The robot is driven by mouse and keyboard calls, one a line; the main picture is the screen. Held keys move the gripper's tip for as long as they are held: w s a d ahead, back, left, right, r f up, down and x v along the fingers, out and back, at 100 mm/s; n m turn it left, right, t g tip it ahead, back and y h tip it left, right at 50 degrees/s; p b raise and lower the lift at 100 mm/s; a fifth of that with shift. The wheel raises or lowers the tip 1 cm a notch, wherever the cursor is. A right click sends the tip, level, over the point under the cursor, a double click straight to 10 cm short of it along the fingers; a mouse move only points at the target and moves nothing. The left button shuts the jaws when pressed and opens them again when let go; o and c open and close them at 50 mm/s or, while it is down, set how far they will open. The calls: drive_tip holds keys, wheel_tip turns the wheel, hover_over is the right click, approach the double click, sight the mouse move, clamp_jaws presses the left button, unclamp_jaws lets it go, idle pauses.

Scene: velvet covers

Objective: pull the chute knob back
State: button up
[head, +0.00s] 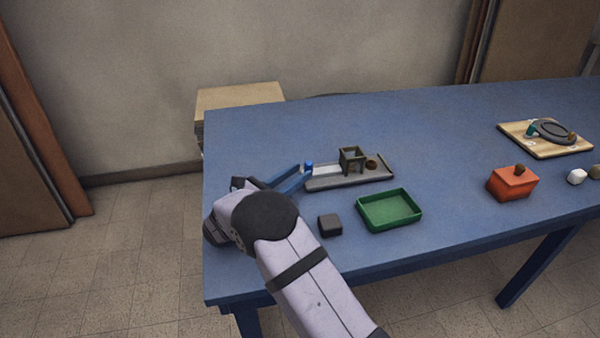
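A chute assembly with a grey base (345,180) lies on the blue table. A blue sloping piece (290,180), which looks like the chute, is at its left end. A small bright blue knob (308,166) stands at the upper end of that piece. A dark open frame (352,158) and a small brown ring-like piece (371,163) sit on the base. My gripper (243,184) is left of the knob, mostly hidden behind my wrist. Its fingers do not show clearly. I cannot tell whether it touches the blue piece.
The table's back middle is clear.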

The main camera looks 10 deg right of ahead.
drive_tip(key=shift+v, duration=2.95)
